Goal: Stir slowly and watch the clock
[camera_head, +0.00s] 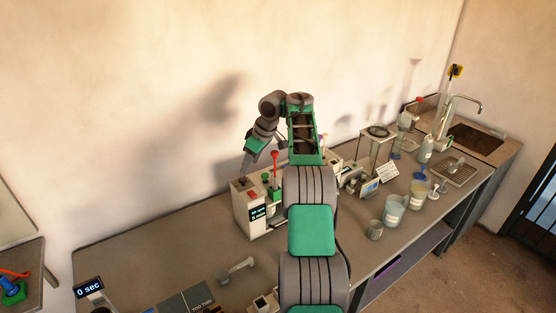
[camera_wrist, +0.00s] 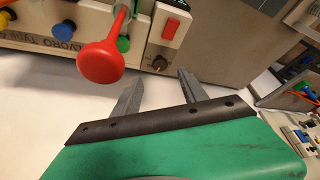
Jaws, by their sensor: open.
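A pale stirring machine (camera_head: 243,212) with a small dark display stands on the bench, left of my arm. In the wrist view its front shows a red switch (camera_wrist: 171,29) above a black knob (camera_wrist: 160,63). A tool with a red knob (camera_wrist: 100,62) is close to the left in that view; it also shows in the head view (camera_head: 275,156). A clock display (camera_head: 89,289) reads "0 sec" at the lower left. My gripper (camera_wrist: 158,85) is open and empty, its fingers pointing toward the machine's front. My arm hides part of the bench.
Beakers (camera_head: 393,211) stand on the bench to the right, near a wire stand (camera_head: 377,137). A sink (camera_head: 472,142) with a tap is at the far right. The bench left of the machine (camera_head: 170,245) is clear.

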